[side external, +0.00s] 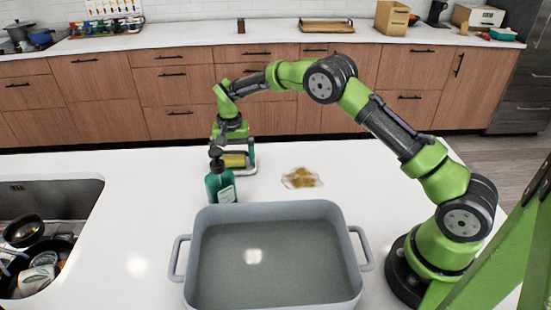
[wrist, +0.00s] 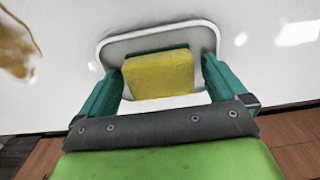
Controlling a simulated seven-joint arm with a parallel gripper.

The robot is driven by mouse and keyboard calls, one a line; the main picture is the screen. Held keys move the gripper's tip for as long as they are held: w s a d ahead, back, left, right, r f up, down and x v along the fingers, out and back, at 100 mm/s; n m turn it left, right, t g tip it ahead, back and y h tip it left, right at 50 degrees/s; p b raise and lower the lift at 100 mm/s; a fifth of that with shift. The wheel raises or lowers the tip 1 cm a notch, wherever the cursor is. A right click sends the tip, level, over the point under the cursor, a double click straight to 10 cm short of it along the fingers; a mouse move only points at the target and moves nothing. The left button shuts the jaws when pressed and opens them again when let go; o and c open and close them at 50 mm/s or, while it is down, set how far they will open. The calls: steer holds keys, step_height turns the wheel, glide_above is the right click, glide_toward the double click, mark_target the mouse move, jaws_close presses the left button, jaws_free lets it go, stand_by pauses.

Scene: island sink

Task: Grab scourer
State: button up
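The scourer (wrist: 158,76) is a yellow sponge block with a dark green layer along its far edge. It rests on a small pale tray with a rounded rim (wrist: 112,47). In the side view the scourer (side external: 233,160) shows partly, behind the green bottle. My gripper (wrist: 163,66) points down over the tray, with one teal finger on each side of the scourer. The fingers are open, with a visible gap at the right finger and a narrower one at the left. In the side view my gripper (side external: 235,157) is low, close to the counter.
A green soap bottle (side external: 219,184) with a dark pump stands just in front of my gripper. A large grey basin of water (side external: 205,290) is nearer the camera. A brown spill (side external: 301,178) lies to the right. A sink (side external: 85,197) with dishes is at left.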

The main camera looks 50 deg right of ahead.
steer(key=c, duration=0.8)
steer(key=shift+c, duration=0.2)
steer(key=shift+r, duration=0.1)
